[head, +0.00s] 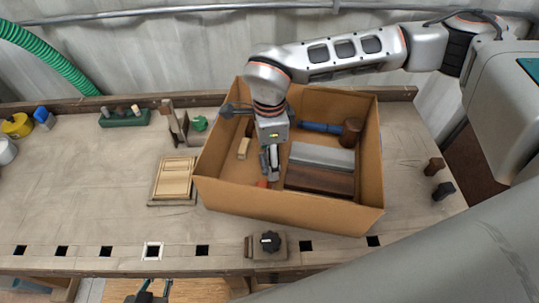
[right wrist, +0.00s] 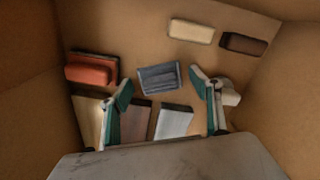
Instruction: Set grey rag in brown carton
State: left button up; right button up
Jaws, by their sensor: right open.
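The brown carton (head: 290,211) stands open on the workbench. My right gripper (head: 268,166) reaches down into it, and in the right wrist view this gripper (right wrist: 163,86) is open with its fingers spread. A folded blue-grey cloth, which looks like the grey rag (right wrist: 158,76), lies on the carton floor in the gap seen between the fingertips. Whether the fingers touch it cannot be told. In the head view the rag is hidden by my right gripper. My left gripper (head: 146,292) shows only partly at the bottom edge, below the bench front.
Inside the carton are a blue-handled mallet (head: 330,128), a grey slab (head: 322,157), a dark brown slab (head: 318,180), a red block (right wrist: 91,70) and a beige block (right wrist: 191,31). A wooden panel (head: 174,180) lies left of the carton. The bench's left middle is clear.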

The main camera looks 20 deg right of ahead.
notch_tip(320, 180, up, 12)
jog(key=shift+r+p, duration=0.15)
jog(key=shift+p, duration=0.25)
dwell(0.4)
